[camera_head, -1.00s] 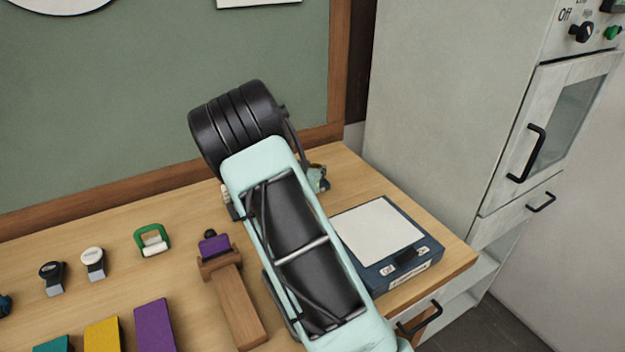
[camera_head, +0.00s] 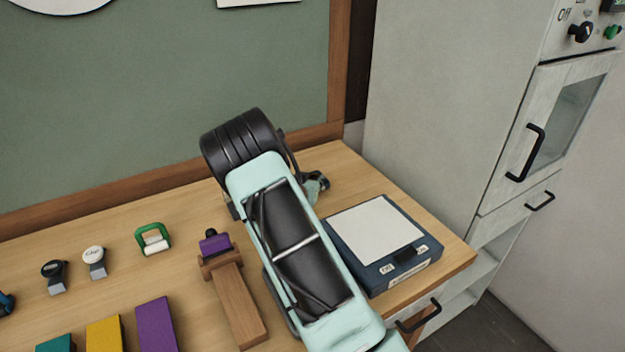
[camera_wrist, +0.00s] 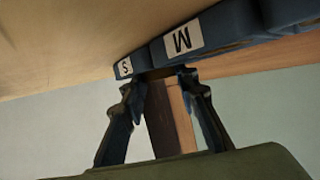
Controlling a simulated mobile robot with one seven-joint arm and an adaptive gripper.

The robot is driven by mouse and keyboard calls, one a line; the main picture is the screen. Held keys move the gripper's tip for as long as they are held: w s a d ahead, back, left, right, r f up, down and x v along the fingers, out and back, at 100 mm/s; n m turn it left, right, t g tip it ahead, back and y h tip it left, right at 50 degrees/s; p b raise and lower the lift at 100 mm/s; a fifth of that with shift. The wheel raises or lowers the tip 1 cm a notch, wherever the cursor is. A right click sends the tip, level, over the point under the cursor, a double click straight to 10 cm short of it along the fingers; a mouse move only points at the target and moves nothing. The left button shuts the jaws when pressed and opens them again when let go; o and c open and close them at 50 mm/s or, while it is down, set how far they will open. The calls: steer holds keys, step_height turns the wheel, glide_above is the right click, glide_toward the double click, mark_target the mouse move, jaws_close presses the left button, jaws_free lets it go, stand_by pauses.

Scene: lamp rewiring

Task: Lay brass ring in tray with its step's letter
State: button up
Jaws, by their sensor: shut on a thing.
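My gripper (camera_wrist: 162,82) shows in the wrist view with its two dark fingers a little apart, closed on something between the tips. The brass ring cannot be made out there; the tips and shadow hide it. I cannot tell whether the fingertips touch a tray. In the head view my arm covers the trays and most of the gripper.
A blue scale (camera_head: 412,268) with a white plate stands right of my arm. A wooden stand with a purple top (camera_head: 215,243), a green clamp-like piece (camera_head: 152,238), two small stamps and coloured blocks (camera_head: 155,325) are on the left. A green board (camera_head: 150,100) rises behind.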

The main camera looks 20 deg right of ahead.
steer(key=shift+s+f+b, duration=0.1)
steer(key=shift+f+b, duration=0.4)
steer(key=shift+f, duration=0.05)
steer(key=o, duration=0.7)
steer(key=shift+f, duration=0.15)
steer(key=shift+s, duration=0.1)
steer(key=shift+a+p, duration=0.1)
steer(key=shift+p, duration=0.2)
steer(key=shift+r+p, duration=0.7)
steer(key=b+v, duration=0.1)
steer(key=v, duration=1)
steer(key=shift+s+a+r, duration=0.2)
steer(key=shift+r, duration=0.05)
